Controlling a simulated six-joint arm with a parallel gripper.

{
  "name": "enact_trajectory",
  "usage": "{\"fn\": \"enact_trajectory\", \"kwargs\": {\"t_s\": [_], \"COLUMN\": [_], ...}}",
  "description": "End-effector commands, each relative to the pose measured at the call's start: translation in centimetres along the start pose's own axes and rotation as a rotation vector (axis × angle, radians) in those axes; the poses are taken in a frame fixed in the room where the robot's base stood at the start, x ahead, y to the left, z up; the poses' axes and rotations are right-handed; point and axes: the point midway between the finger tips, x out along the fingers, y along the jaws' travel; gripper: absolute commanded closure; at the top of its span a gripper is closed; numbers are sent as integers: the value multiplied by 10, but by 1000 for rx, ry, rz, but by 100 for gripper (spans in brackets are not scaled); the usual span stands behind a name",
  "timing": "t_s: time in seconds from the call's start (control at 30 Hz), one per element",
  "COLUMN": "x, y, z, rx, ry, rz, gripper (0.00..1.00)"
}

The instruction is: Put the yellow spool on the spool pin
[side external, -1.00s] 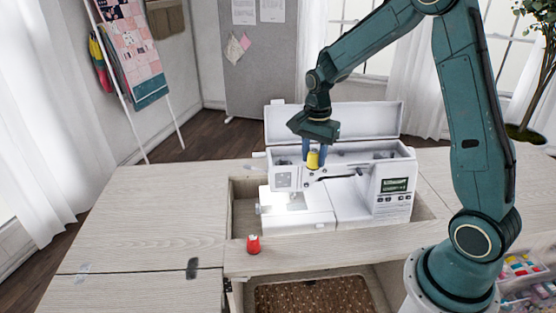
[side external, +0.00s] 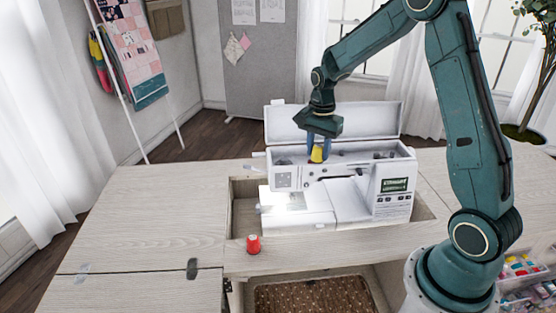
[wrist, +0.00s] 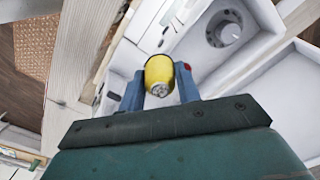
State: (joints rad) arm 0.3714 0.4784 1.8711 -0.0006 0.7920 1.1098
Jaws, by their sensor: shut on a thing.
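The yellow spool (side external: 316,155) is held between the blue fingers of my gripper (side external: 318,148), over the front edge of the sewing machine's open top. In the wrist view the spool (wrist: 159,72) is gripped between both fingertips (wrist: 160,90), with its pale, dark-holed end towards the camera. The white sewing machine (side external: 345,205) has its lid raised behind. A round grey part with a pale raised centre (wrist: 226,33) lies in the open top, apart from the spool; I cannot tell whether it is the spool pin.
A red spool (side external: 253,244) stands on the wooden cabinet top (side external: 170,215) in front of the machine. The raised lid (side external: 330,121) forms a wall behind my gripper. The cabinet top left of the machine is largely clear.

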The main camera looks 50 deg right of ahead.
Motion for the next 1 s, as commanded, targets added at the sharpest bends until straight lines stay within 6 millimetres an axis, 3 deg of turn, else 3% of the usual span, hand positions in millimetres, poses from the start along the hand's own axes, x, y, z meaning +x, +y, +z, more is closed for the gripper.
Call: {"fn": "enact_trajectory", "kwargs": {"t_s": [0.6, 1.0], "x": [3, 4], "y": [-27, -33], "z": [-32, -40], "rx": [1, 0], "ry": [0, 0], "rz": [0, 0], "gripper": [88, 88]}}
